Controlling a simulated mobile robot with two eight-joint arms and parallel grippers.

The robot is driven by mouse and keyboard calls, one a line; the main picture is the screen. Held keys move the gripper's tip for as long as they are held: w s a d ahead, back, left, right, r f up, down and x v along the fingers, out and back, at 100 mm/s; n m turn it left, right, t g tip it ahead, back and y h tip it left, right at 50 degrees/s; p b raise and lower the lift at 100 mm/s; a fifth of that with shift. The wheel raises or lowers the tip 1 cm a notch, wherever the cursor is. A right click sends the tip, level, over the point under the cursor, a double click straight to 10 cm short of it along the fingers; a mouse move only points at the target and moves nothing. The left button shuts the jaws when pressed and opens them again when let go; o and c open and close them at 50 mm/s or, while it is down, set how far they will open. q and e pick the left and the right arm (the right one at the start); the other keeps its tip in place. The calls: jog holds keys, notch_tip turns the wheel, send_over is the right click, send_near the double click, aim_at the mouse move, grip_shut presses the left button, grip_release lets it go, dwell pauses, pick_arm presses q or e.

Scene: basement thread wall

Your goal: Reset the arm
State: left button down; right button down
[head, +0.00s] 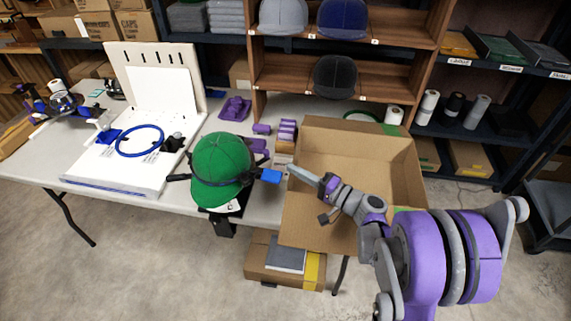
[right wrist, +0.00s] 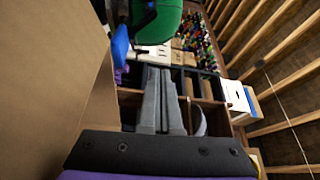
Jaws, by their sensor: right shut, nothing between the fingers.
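My right arm comes in from the lower right in the head view. Its gripper (head: 300,175) is shut and empty, its tip pointing left in front of the open cardboard box (head: 310,215). In the right wrist view the shut grey fingers (right wrist: 161,100) point up the picture, with a cardboard wall (right wrist: 50,90) close on the left. A green cap (head: 220,165) sits on a holder with a blue block at the table's front edge, left of the gripper and apart from it. The cap also shows at the top of the right wrist view (right wrist: 155,22). My left gripper is not in view.
The white table (head: 50,165) holds a white board with a blue hoop (head: 140,140) and small purple parts. A wooden shelf with caps (head: 335,78) stands behind the box. A carton (head: 262,272) lies on the floor below. Dark shelving with thread cones (head: 453,106) is at right.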

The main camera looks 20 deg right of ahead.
dwell(0.5)
